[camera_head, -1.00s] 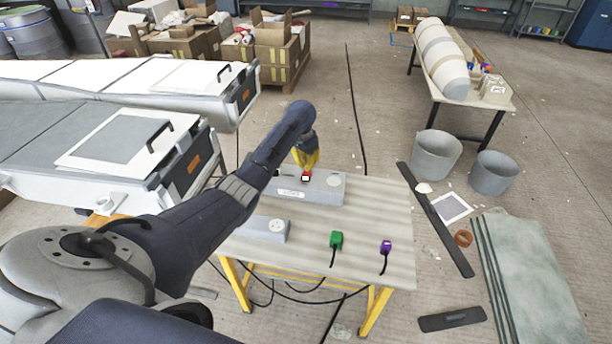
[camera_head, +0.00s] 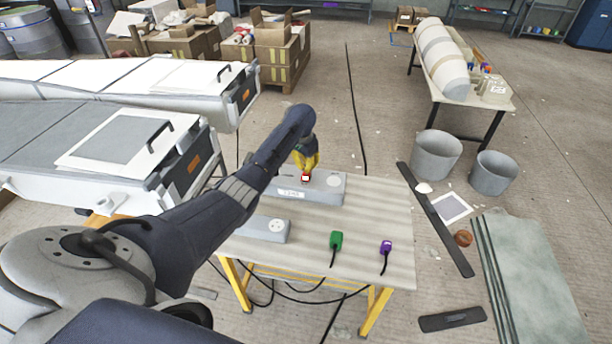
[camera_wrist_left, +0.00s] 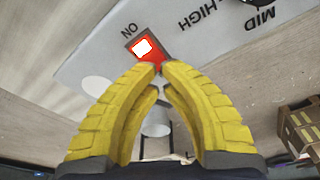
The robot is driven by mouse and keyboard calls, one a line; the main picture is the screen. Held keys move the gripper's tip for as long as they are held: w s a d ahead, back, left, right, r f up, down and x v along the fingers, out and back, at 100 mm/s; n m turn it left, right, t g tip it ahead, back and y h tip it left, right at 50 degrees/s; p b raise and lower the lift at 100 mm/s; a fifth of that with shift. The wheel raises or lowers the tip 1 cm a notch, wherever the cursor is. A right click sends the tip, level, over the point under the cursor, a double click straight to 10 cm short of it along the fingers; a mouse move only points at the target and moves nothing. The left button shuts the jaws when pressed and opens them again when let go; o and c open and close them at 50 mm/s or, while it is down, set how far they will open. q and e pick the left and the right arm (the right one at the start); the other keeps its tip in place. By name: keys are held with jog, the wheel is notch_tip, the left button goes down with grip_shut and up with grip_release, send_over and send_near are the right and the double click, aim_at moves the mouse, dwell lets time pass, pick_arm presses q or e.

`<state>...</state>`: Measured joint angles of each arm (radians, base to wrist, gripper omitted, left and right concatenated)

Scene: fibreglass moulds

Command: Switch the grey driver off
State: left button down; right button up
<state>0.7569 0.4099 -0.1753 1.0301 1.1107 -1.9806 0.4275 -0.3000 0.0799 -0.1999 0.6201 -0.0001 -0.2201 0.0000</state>
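The grey driver (camera_head: 325,189) is a long grey box at the back of the small table, with a red rocker switch (camera_head: 305,178) on its top. In the left wrist view the switch (camera_wrist_left: 143,47) shows a bright white patch beside the word ON, and HIGH and MID are printed farther along the grey face (camera_wrist_left: 90,48). My left gripper (camera_head: 306,170) has yellow fingers, empty, with their tips together (camera_wrist_left: 160,66) right at the near edge of the switch. I cannot tell whether they touch it. My right gripper is not in view.
A smaller grey box (camera_head: 262,229) with a round socket sits nearer on the table (camera_head: 370,215). A green plug (camera_head: 336,240) and a purple plug (camera_head: 386,247) with cables lie towards the front right. White moulds (camera_head: 110,150) stand at left.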

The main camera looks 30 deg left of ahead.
pick_arm(q)
jog(key=shift+f, duration=0.95)
dwell(0.6)
jog(key=shift+r, duration=3.55)
